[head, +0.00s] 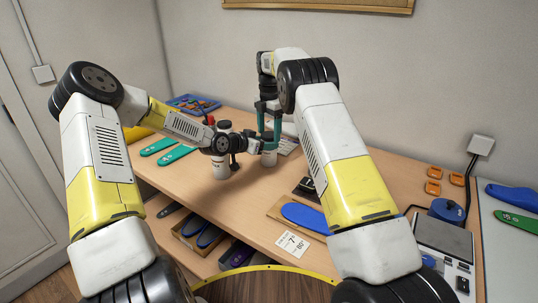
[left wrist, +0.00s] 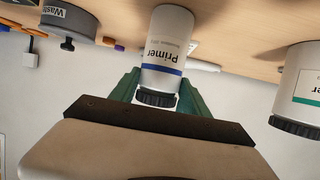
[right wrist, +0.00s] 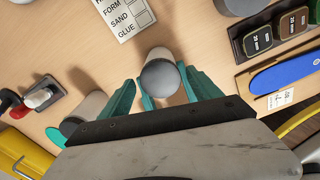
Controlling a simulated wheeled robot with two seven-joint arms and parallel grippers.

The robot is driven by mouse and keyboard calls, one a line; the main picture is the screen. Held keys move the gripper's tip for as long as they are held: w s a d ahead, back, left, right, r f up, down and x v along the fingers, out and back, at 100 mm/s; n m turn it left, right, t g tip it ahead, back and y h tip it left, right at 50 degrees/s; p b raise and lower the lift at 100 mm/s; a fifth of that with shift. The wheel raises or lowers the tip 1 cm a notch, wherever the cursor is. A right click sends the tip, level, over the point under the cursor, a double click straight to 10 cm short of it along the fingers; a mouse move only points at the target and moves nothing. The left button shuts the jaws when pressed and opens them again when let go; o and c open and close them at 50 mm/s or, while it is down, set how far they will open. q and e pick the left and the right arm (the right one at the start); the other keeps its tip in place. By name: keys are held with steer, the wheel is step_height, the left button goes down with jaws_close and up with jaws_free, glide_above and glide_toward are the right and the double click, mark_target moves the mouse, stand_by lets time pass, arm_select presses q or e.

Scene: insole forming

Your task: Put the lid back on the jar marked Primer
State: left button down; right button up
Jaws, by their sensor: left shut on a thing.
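The white jar marked Primer (left wrist: 168,50), with a blue band, shows upside down in the left wrist view. A dark ribbed ring (left wrist: 157,97) is at its top end; I cannot tell if it is a lid or a bare neck. The green fingers of my left gripper (left wrist: 158,92) are shut on the upper part of this jar. My right gripper (right wrist: 163,82) points down in the head view. In the right wrist view its fingers stand apart on either side of a round grey-topped white jar (right wrist: 160,76), whose label is hidden.
A blue insole (head: 303,217) lies near the table's front.

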steer(key=shift+r, duration=2.25)
steer(key=shift+c, duration=0.5)
step_height(320, 180, up, 2)
steer(key=shift+a+r+n, duration=0.1)
steer(key=shift+r+n, duration=0.05)
steer(key=shift+n, duration=0.95)
steer(key=shift+r+n, duration=0.5)
steer(key=shift+r, duration=0.1)
steer(key=shift+f, duration=0.1)
steer(key=shift+f, duration=3.95)
